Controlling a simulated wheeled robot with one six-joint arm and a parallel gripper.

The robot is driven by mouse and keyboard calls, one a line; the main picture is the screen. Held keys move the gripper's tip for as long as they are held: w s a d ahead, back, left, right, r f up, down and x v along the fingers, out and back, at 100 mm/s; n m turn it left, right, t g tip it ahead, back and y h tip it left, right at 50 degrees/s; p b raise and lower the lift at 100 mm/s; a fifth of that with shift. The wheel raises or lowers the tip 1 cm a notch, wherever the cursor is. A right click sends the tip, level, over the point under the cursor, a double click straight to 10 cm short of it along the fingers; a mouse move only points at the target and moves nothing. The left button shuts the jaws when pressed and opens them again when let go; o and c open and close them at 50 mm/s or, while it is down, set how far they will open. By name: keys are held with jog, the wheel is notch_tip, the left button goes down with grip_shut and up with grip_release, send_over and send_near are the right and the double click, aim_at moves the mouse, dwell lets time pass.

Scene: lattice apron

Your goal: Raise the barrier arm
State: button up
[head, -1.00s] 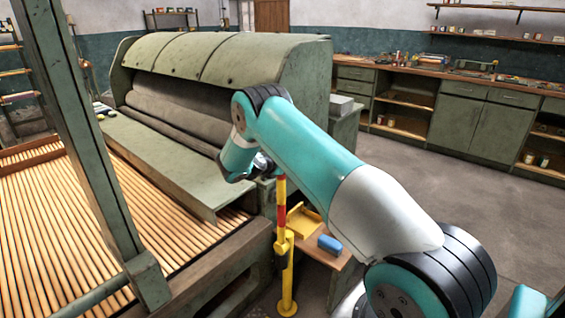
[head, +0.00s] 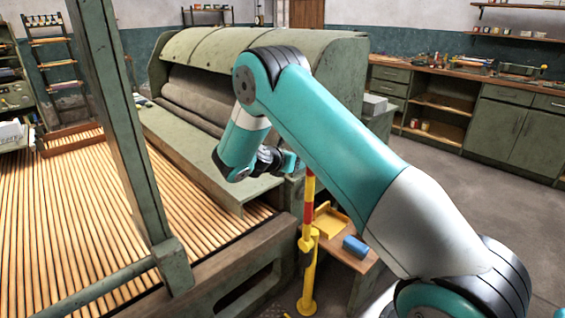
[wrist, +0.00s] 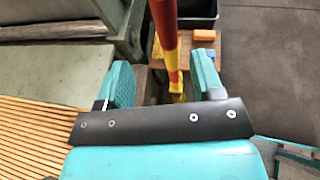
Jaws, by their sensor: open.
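The barrier arm (head: 308,208) is a slim pole with yellow and red bands. It rises from a yellow pivot on a yellow post (head: 308,285) beside the machine's end; its upper end is hidden by my arm or gripper. My gripper (head: 291,162) is open near the upper visible part of the pole, partly hidden by my own wrist. In the wrist view the pole (wrist: 166,35) runs through the gap between the two teal fingers of my gripper (wrist: 163,82). I cannot tell if they touch it or how deep it sits.
A green machine with rollers (head: 190,105) stands behind my gripper, with a slatted bed (head: 60,220) at left. A small wooden table holds a yellow tray (head: 331,222) and a blue block (head: 355,246) right of the post. Open floor lies further right.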

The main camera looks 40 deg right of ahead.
jog(key=v, duration=0.5)
jog(key=shift+a+r, duration=0.15)
jog(key=shift+a, duration=0.2)
jog(key=s+a+r+m+y, duration=0.3)
jog(key=s+a+m+y, duration=0.25)
jog(key=a, duration=0.25)
jog(key=s+a+r+m+y, duration=0.2)
jog(key=s+a+m+y, duration=0.3)
jog(key=a, duration=0.3)
jog(key=s+a+r+m+g+y, duration=0.2)
jog(key=s+a, duration=0.4)
jog(key=s, duration=0.5)
jog(key=s+a+r+m+g+y, duration=0.2)
jog(key=s+a+r+y, duration=0.2)
jog(key=s, duration=0.7)
jog(key=a, duration=0.2)
jog(key=shift+s+a, duration=0.3)
jog(key=shift+s, duration=0.1)
jog(key=shift+r+y, duration=0.1)
jog(key=shift+y, duration=0.15)
